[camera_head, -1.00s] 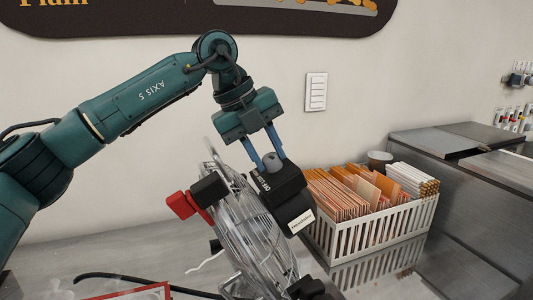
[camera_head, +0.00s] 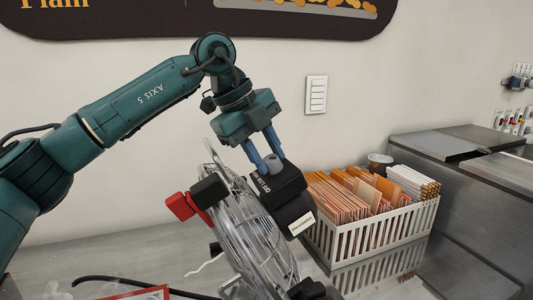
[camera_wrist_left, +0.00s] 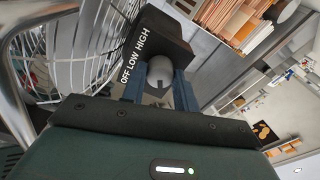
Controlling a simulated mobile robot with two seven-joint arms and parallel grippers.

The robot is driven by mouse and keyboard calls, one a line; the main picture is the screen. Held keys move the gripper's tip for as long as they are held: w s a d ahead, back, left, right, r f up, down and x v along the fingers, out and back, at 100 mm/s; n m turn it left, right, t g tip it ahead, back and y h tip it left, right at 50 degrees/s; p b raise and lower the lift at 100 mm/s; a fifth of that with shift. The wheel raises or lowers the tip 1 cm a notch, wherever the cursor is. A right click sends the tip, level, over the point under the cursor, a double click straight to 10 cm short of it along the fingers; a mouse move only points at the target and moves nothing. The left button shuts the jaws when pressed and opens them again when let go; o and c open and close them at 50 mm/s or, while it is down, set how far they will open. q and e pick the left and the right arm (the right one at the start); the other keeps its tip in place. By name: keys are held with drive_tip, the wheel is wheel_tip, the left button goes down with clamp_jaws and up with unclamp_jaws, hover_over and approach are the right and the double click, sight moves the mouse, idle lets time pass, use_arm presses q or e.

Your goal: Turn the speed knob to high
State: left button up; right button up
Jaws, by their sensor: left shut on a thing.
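The fan (camera_head: 242,225) has a wire cage and stands tilted on the metal counter. A black motor housing (camera_head: 300,206) sits on its side, with a grey speed knob (camera_head: 272,165) on top. In the left wrist view the housing (camera_wrist_left: 160,32) carries the words OFF LOW HIGH beside the grey knob (camera_wrist_left: 161,72). My left gripper (camera_head: 270,160) comes down from above and is shut on the knob, one blue finger on each side. Which word the knob points to cannot be told. My right gripper is not in view.
A white slatted crate (camera_head: 372,236) with cards and packets stands right of the fan, close to the housing. A red clamp (camera_head: 180,206) is at the fan's left side. A black cable (camera_head: 140,284) lies on the counter (camera_head: 130,255).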

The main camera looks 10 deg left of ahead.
use_arm(q)
drive_tip(key=o, duration=1)
drive_tip(key=v, duration=1.3)
drive_tip(key=shift+r, duration=0.1)
drive_tip(key=shift+s, duration=0.1)
